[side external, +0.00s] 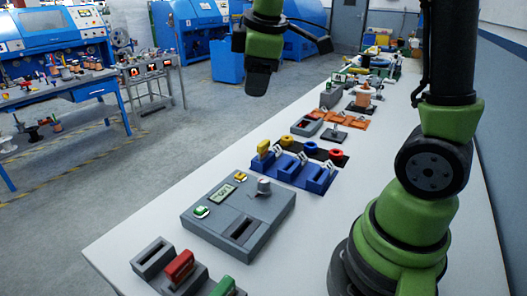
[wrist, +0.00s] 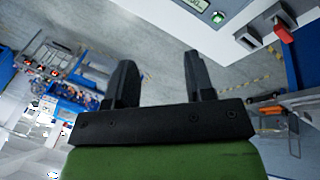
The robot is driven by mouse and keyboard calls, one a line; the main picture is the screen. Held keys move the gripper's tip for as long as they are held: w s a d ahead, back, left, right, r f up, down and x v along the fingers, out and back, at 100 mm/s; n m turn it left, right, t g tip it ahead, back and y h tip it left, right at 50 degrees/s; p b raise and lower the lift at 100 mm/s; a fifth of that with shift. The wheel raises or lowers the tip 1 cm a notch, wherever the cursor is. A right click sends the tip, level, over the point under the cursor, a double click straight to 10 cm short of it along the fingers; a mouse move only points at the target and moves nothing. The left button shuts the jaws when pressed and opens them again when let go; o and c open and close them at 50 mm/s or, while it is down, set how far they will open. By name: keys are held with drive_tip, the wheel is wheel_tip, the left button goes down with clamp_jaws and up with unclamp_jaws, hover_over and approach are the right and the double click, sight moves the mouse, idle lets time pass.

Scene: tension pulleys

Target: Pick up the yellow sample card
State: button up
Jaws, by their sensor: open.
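The yellow sample card (side external: 263,148) stands upright at the left end of the blue holder (side external: 290,172) on the white bench in the side external view. It does not show in the wrist view.
A grey device (side external: 245,222) with a display, buttons, knob and slot sits nearer. A red card (side external: 179,266) and a green card (side external: 223,287) stand in a grey holder in front. Orange trays (side external: 345,118) and other equipment line the bench further back.

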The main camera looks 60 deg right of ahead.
drive_tip(key=w+d+f+n+g+h, duration=0.2)
drive_tip(key=w+d+f+n, duration=0.4)
drive_tip(key=d+f+n, duration=0.15)
drive_tip(key=n+g, duration=0.2)
drive_tip(key=n, duration=0.1)
approach(263, 143)
drive_tip(key=shift+h, duration=0.4)
drive_tip(key=x, duration=0.4)
drive_tip(key=shift+f, duration=0.25)
drive_tip(key=shift+x, duration=3.05)
drive_tip(key=shift+a, duration=0.2)
clamp_jaws()
